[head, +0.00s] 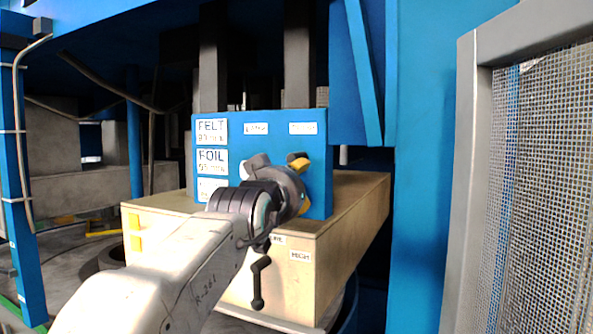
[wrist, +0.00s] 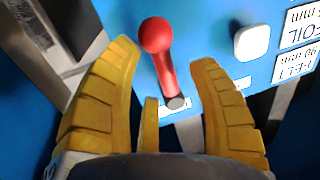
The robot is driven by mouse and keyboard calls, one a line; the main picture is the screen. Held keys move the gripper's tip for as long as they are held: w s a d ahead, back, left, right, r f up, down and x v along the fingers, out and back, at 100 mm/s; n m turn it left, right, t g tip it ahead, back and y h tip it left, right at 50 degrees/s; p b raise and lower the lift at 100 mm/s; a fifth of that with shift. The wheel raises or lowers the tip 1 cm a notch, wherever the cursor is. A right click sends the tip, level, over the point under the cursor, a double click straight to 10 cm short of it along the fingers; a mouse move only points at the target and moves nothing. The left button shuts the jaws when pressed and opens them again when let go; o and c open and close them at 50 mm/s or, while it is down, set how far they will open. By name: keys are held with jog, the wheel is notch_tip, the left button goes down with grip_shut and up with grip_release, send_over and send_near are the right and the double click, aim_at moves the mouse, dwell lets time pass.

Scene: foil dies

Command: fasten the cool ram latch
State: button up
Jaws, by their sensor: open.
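A blue panel (head: 262,140) with white labels stands on a beige box. In the wrist view a lever with a red ball and red shaft (wrist: 158,48) rises from a dark pivot on the blue panel (wrist: 215,75). My gripper (wrist: 165,80) is open, its yellow fingers on either side of the lever, with visible gaps. In the head view my gripper (head: 298,165) is in front of the panel's right part and hides the lever. The small labels near the lever are not readable, so I cannot tell which one names the cool ram latch.
A white rounded knob (wrist: 252,42) is beside the lever, near the FOIL and FELT labels. A black crank (head: 260,280) hangs at the front of the beige box (head: 345,215). A blue post (head: 425,170) and a mesh guard (head: 535,180) stand at the right.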

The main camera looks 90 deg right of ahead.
jog(key=shift+p+x, duration=0.3)
jog(key=shift+x, duration=1)
jog(key=shift+c, duration=0.5)
grip_shut()
